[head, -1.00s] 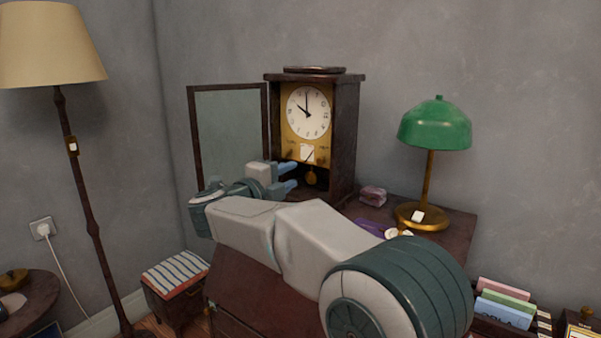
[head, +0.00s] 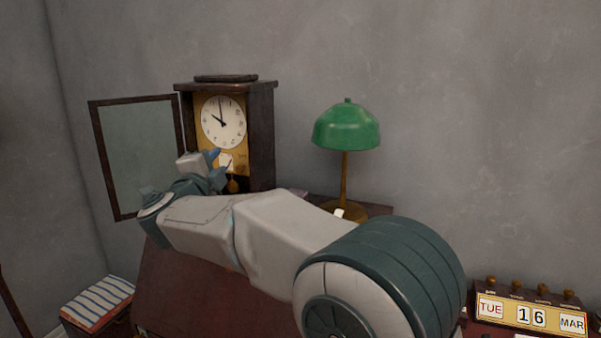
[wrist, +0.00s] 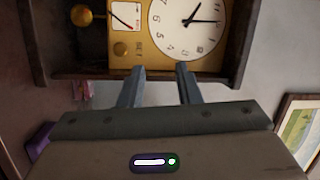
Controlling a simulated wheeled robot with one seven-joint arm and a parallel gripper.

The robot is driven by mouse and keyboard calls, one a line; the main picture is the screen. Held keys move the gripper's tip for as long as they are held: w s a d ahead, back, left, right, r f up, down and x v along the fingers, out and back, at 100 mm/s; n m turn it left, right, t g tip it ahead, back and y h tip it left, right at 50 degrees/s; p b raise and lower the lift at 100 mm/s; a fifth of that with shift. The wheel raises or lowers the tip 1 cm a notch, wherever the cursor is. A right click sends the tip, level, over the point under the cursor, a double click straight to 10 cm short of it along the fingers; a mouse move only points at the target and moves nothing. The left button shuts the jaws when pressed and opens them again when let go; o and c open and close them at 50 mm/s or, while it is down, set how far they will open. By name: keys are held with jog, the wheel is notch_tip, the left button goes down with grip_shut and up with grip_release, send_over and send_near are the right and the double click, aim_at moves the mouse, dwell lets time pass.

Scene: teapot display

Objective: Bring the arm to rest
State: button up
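My gripper (head: 218,168) is in front of the wooden clock's lower face in the head view, with my arm reaching to it from the lower right. In the wrist view my gripper (wrist: 158,82) has its two fingers apart with nothing between them, so it is open. The clock (head: 262,135) stands on the dark red desk with its glass door (head: 140,150) swung open to the left. Its white dial (wrist: 187,25), gold plate and pendulum (wrist: 82,15) show close beyond the fingers in the wrist view. Whether the fingertips touch the clock I cannot tell.
A green lamp (head: 346,128) stands right of the clock on the desk (head: 215,285). A calendar (head: 530,308) is at the lower right, and a striped stool (head: 98,300) at the lower left. The wall space above my arm at right is clear.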

jog(key=s+d+f+n+g+y+p, duration=0.1)
jog(key=s+d+n+g+y+p, duration=0.2)
jog(key=d+n, duration=0.4)
jog(key=s+d+f+n+g+y+p, duration=0.1)
jog(key=s+d+n+g+y, duration=0.2)
jog(key=d+n, duration=0.35)
jog(key=s+d+f+n+g+h+p, duration=0.1)
jog(key=s+d+f+g, duration=0.4)
jog(key=s+d, duration=0.5)
jog(key=s+d+f+n+g+h+p, duration=0.2)
jog(key=s+d+f+g, duration=0.3)
jog(key=s+d+f, duration=0.4)
jog(key=s+d+h+p, duration=0.1)
jog(key=s+d, duration=0.1)
jog(key=s, duration=0.3)
jog(key=shift+s+d+f, duration=0.3)
